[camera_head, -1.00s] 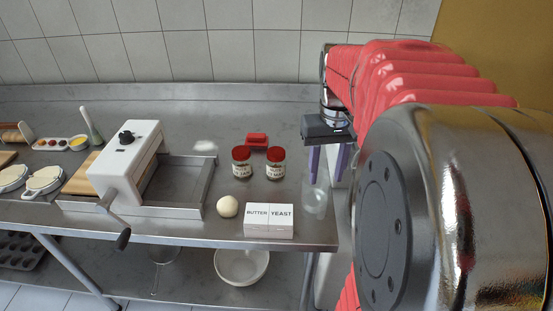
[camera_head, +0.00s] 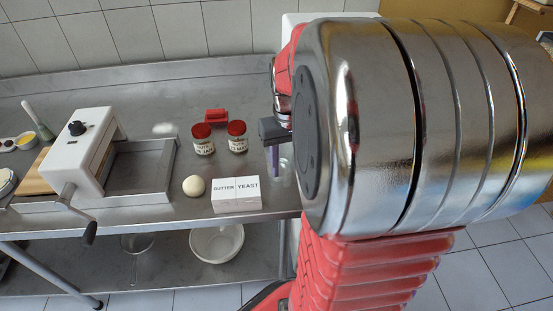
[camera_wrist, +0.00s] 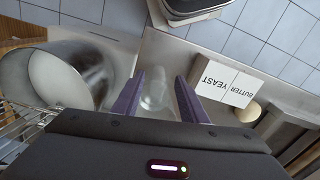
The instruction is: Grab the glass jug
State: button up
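The glass jug (camera_wrist: 155,97) is clear and hard to make out. In the wrist view it stands on the steel table between the two purple fingers of my gripper (camera_wrist: 159,79). The fingers are apart, one on each side of the jug; I cannot tell whether either touches it. In the head view my gripper (camera_head: 275,160) is over the table's right end, partly hidden by my arm. The jug is mostly hidden there.
White butter and yeast boxes (camera_head: 236,194) and a dough ball (camera_head: 194,186) lie left of my gripper. Two red-lidded jars (camera_head: 203,139) stand behind. A large steel pot (camera_wrist: 97,72) is on the left in the wrist view. The table edge is close.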

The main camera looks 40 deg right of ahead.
jog(key=shift+s+d+f, duration=0.1)
jog(key=shift+s+f, duration=0.05)
jog(key=shift+f, duration=2.5)
jog(key=shift+c, duration=0.3)
grip_shut()
